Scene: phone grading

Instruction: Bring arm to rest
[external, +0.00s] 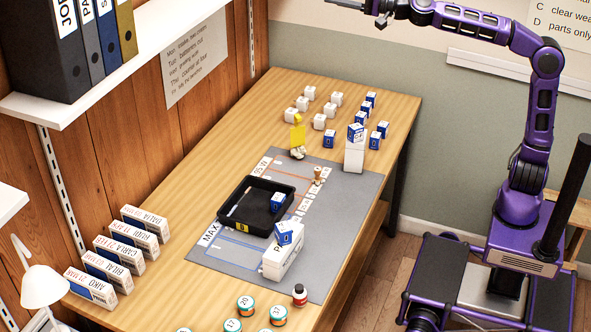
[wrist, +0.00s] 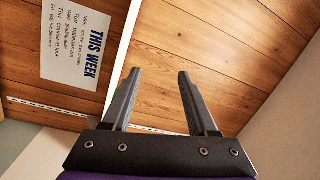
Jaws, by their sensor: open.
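My gripper (external: 377,14) is at the top of the external view, raised high above the far end of the table and clear of everything on it. In the wrist view my gripper (wrist: 158,90) has its two dark fingers spread apart with nothing between them. My purple arm (external: 541,105) rises from the base at the right, bends at the elbow and reaches left. The outermost tip of the gripper is partly cut off by the top edge of the external view.
The wooden table (external: 185,235) carries a grey mat (external: 345,200), a black tray (external: 236,222) and several small white and blue boxes. A shelf (external: 150,50) with binders juts from the left wall. A paper notice (wrist: 78,45) hangs on the wooden wall. Floor shows between table and base.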

